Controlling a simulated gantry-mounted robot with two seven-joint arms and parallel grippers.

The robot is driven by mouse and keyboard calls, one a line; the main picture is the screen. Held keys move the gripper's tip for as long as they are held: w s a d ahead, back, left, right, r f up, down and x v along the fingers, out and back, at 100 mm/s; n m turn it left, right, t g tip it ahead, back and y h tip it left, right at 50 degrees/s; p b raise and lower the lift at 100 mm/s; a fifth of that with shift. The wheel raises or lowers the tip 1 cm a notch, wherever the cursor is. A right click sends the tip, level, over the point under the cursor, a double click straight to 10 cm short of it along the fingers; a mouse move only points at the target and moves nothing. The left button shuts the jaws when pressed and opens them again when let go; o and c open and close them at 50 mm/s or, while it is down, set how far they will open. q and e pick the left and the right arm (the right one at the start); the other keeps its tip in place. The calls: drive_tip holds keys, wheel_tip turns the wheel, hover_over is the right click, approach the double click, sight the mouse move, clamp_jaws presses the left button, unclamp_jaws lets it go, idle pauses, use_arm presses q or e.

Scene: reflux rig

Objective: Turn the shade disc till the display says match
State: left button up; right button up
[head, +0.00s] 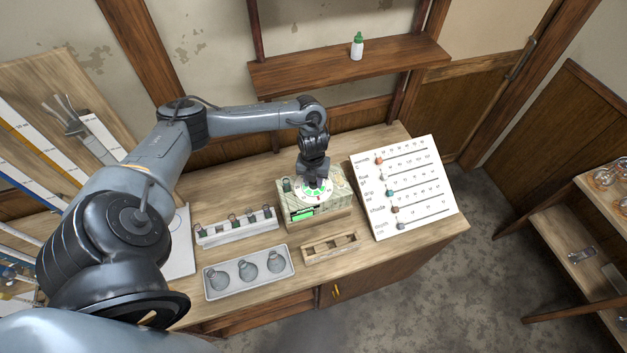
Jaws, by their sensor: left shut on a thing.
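The shade disc (318,195) is a white dial with coloured marks on top of a pale green-patterned box (335,203) on the bench. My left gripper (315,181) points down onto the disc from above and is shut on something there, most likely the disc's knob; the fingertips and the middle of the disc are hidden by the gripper. A small display (302,214) on the box's front left glows green; its text is too small to read. My right gripper is not in view.
A white board with sliders (405,186) stands right of the box. A rack of vials (236,228), a grey tray (207,284) with round flasks and a wooden holder (330,248) stand left and in front. A shelf (350,66) with a small bottle (357,46) is behind.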

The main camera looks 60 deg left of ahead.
use_arm(q)
drive_tip(key=shift+r, duration=0.1)
drive_tip(key=o, duration=1.1)
drive_tip(key=shift+c, duration=0.2)
drive_tip(key=shift+r, duration=0.5)
wheel_tip(320, 180, up, 8)
drive_tip(key=shift+r+p, duration=0.1)
drive_tip(key=shift+p, duration=0.75)
drive_tip(key=shift+r+p, duration=0.35)
drive_tip(key=shift+r, duration=0.4)
drive_tip(key=shift+s, duration=0.1)
